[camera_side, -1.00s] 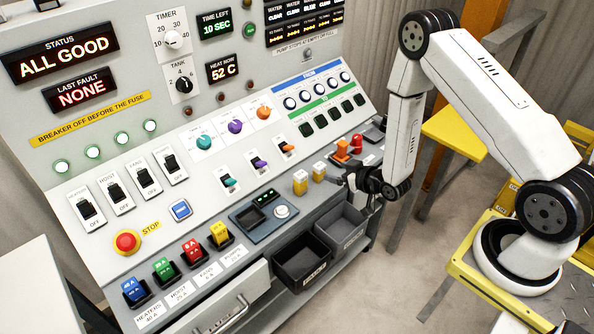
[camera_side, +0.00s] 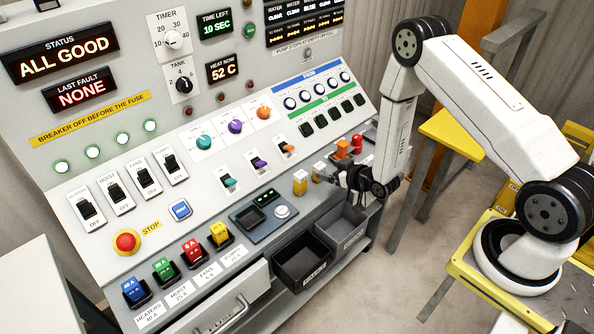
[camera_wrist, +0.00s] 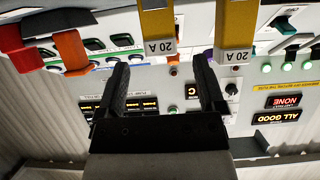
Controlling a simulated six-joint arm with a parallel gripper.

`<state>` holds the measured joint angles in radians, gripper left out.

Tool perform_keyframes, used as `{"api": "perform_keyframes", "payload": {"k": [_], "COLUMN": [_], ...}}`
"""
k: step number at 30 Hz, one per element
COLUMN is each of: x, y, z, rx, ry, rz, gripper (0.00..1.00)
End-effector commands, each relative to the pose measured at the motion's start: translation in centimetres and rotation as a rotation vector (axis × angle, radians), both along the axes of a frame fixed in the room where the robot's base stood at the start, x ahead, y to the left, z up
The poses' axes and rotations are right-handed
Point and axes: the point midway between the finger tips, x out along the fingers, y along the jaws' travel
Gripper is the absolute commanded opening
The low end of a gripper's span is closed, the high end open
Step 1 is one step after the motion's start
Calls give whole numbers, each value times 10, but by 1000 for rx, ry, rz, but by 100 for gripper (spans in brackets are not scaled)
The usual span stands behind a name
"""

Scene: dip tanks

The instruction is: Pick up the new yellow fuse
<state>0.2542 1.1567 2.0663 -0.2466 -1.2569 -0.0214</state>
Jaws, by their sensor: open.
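Two yellow fuses with pale tops stand side by side on the console ledge, a left one (camera_side: 300,183) and a right one (camera_side: 318,171). In the wrist view, upside down, both carry a "20 A" label: one (camera_wrist: 157,24) lies ahead between the fingers, the other (camera_wrist: 236,22) just outside the right finger. My gripper (camera_side: 344,178) is open beside the right fuse, with nothing visible between its fingers (camera_wrist: 162,62). Another yellow fuse (camera_side: 219,234) sits in the front row by the pumps label. I cannot tell whether a finger touches a fuse.
Orange (camera_side: 342,149) and red (camera_side: 356,143) pieces stand behind the gripper. A black bin (camera_side: 302,268) and a grey bin (camera_side: 342,232) lie below the ledge. Blue (camera_side: 134,289), green (camera_side: 164,268) and red (camera_side: 193,252) fuses fill the front row.

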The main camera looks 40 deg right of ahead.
Motion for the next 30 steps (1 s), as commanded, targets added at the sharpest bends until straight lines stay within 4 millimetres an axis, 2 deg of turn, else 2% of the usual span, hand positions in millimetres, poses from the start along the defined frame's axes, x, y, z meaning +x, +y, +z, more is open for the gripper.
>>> {"api": "perform_keyframes", "payload": {"k": [15, 30], "x": [41, 44], "y": [1, 1], "z": [-17, -18], "rx": [-1, -1], "ry": [0, 1], "rz": [0, 0], "gripper": [88, 88]}}
